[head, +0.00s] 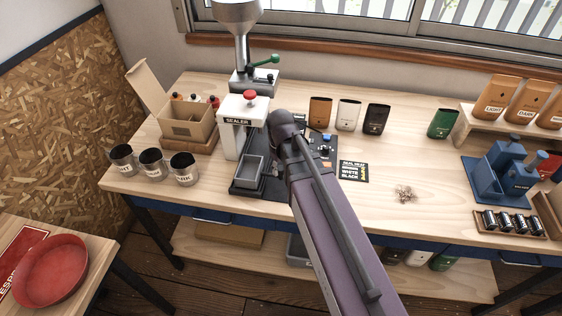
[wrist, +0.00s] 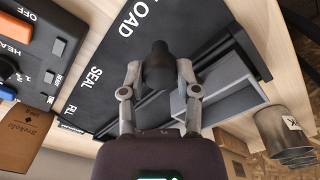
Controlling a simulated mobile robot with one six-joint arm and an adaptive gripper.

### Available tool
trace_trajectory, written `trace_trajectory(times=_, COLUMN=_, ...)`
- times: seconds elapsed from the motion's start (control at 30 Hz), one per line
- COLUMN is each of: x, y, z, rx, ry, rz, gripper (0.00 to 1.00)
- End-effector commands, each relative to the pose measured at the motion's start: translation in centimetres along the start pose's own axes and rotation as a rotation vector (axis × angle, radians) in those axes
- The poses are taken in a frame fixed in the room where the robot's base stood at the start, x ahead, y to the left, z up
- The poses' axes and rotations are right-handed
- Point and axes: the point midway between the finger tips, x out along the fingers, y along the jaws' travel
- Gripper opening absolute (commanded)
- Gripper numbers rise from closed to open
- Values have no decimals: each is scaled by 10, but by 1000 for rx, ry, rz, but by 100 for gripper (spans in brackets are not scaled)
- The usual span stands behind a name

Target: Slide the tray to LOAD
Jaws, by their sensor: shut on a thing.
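The small grey tray (head: 249,168) sits on the black base (head: 248,190) in front of the white sealer (head: 231,138) in the head view. In the wrist view the tray (wrist: 224,84) lies on dark rails, right of my gripper (wrist: 157,78). My gripper's two fingers are shut on a black knob (wrist: 158,68) beside the tray. White words LOAD, SEAL and FILL mark the base (wrist: 98,98). I cannot tell exactly which word the tray lines up with. In the head view my arm hides the gripper and the knob.
The sealer has a red knob on top (head: 250,95). Bags (head: 348,114) stand behind, and a label card (head: 354,171) lies right. Beans (head: 404,193) lie on clear tabletop.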

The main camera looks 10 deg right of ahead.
Motion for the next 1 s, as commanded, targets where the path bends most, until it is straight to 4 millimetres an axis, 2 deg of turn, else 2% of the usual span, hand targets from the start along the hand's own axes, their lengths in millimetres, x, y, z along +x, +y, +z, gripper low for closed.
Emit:
trace_trajectory(times=0.27, x=1, y=-4, z=5, rx=-1, ry=-10, rz=-9, gripper=0)
trace_trajectory(times=0.3, x=1, y=-4, z=5, rx=-2, ry=-10, rz=-9, gripper=50)
trace_trajectory(times=0.4, x=1, y=-4, z=5, rx=-2, ry=-9, rz=-8, gripper=77)
trace_trajectory(times=0.8, x=0, y=-3, z=3, rx=-2, ry=-6, rz=-5, gripper=77)
trace_trajectory(times=1.0, x=-10, y=-3, z=2, rx=-2, ry=-5, rz=-5, gripper=77)
